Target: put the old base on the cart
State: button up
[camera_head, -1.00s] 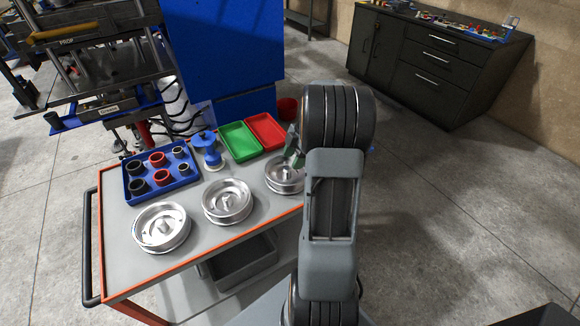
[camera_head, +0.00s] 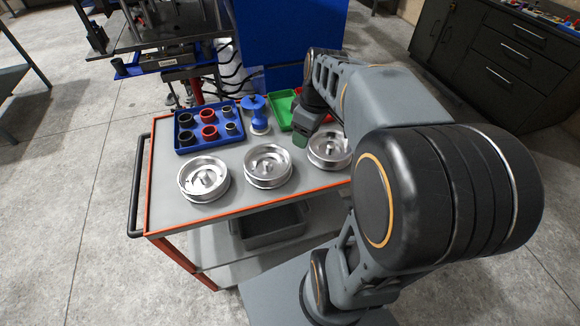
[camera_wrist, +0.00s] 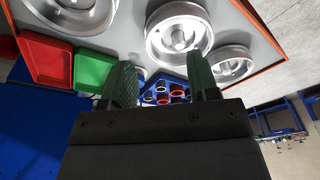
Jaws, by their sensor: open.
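Three round silver metal bases, left (camera_head: 204,178), middle (camera_head: 268,166) and right (camera_head: 330,150), stand in a row on the grey top of the cart (camera_head: 232,209). Which one is the old base I cannot tell. My gripper (camera_head: 302,138) is over the cart, just left of the right base in the head view, which my arm partly hides. In the wrist view my gripper (camera_wrist: 162,82) is open, with nothing between its fingers. The bases show there beyond the fingers, one cut off at the top edge (camera_wrist: 75,14), others at the centre (camera_wrist: 177,35) and right (camera_wrist: 231,63).
A blue tray (camera_head: 213,149) with black, red and grey rings lies at the cart's back left. A blue-topped part (camera_head: 256,112) stands beside it. Green (camera_head: 281,112) and red (camera_wrist: 43,60) trays lie behind the bases. A press (camera_head: 160,60) stands behind the cart.

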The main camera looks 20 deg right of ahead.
jog(key=s+a+f+m+t+h, duration=0.1)
jog(key=s+a+f+m+t, duration=0.1)
jog(key=s+a+m, duration=0.5)
jog(key=shift+s+a+f, duration=0.15)
jog(key=shift+s+a, duration=0.1)
jog(key=shift+a, duration=0.55)
